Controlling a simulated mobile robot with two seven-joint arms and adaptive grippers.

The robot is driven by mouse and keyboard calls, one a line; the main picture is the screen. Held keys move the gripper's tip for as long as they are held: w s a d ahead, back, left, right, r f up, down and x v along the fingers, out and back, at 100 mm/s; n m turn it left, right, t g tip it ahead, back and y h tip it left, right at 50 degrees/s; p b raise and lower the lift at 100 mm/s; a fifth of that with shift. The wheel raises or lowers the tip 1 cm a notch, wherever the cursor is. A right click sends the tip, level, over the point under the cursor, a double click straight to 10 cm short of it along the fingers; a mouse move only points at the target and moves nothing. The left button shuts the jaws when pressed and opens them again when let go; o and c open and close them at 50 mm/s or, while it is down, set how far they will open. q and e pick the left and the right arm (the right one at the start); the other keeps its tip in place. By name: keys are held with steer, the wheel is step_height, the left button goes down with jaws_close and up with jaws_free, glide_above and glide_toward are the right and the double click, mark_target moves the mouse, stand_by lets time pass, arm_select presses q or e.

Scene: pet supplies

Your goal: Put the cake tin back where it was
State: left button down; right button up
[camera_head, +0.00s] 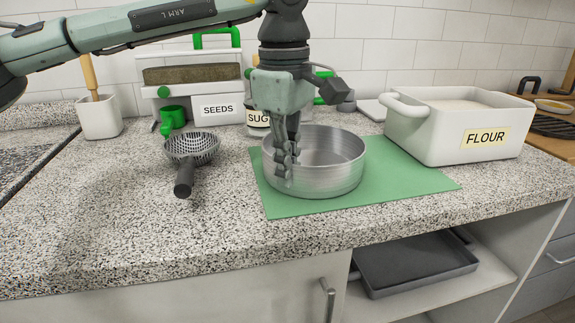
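The round silver cake tin (325,184) stands upright and open on the green mat (405,180) in the middle of the counter. My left gripper (286,165) points down at the tin's left front rim. One finger overlaps the outer wall in the picture, and the other is partly hidden behind it. The fingers look close together, but I cannot tell whether they press on the wall. My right gripper is not in view.
A strainer (191,148) with a black handle lies left of the mat. A white flour bin (455,125) stands right. A dark tray (415,262) lies on the shelf below.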

arm_select(q)
steer(key=c, duration=1.7)
jaws_free()
steer(key=shift+r, duration=0.1)
steer(key=r, duration=1.2)
steer(key=shift+s+a, duration=0.1)
steer(key=shift+s, duration=0.2)
